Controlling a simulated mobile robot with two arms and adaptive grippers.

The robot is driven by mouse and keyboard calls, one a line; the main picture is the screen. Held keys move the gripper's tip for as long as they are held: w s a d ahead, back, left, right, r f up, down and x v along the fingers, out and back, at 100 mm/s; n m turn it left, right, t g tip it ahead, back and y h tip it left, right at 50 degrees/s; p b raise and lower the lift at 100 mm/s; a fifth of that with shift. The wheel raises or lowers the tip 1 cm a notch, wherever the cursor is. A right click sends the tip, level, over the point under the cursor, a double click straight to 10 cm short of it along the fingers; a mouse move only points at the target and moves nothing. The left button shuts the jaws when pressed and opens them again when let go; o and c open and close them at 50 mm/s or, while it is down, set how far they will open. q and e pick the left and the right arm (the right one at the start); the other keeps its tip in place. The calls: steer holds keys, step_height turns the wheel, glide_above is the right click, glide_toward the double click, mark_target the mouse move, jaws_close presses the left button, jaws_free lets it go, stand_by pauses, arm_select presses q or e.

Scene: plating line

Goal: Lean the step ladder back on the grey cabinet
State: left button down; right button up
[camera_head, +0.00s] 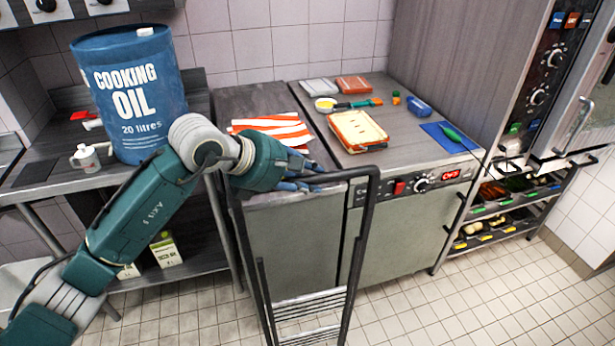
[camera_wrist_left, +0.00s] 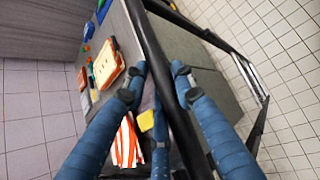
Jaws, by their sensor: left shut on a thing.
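The step ladder (camera_head: 310,301) has a dark frame and stands upright or nearly so in front of the grey cabinet (camera_head: 402,235). Its top bar is about level with the counter top. My left gripper (camera_head: 307,181) is shut on the top bar near its left end. In the left wrist view the dark ladder rail (camera_wrist_left: 154,48) runs between the two blue fingers (camera_wrist_left: 157,82). Whether the ladder touches the cabinet front is hard to tell, and its feet are out of the head view. My right gripper is not in view.
A blue cooking oil drum (camera_head: 130,95) stands on the left table. A tray rack (camera_head: 500,225) is at right. The tiled floor (camera_head: 470,300) in front is clear.

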arm_select(q)
steer(key=shift+s+d+r+b, duration=0.15)
steer(key=shift+s+r, duration=0.15)
steer(key=shift+s, duration=0.25)
steer(key=shift+s+d+r+b, duration=0.15)
steer(key=shift+s+r, duration=0.1)
steer(key=shift+s, duration=0.25)
steer(key=shift+s+d+b, duration=0.2)
steer(key=shift+s+b, duration=0.15)
steer(key=shift+s, duration=0.7)
steer(key=shift+s+d+b, duration=0.15)
steer(key=shift+s+b, duration=0.15)
steer(key=shift+s, duration=0.7)
steer(key=shift+s+d+b, duration=0.1)
steer(key=shift+s+b, duration=0.15)
steer(key=shift+b, duration=0.1)
stand_by(1.6)
steer(key=shift+f+b, duration=1.4)
steer(key=shift+b, duration=0.35)
stand_by(1.2)
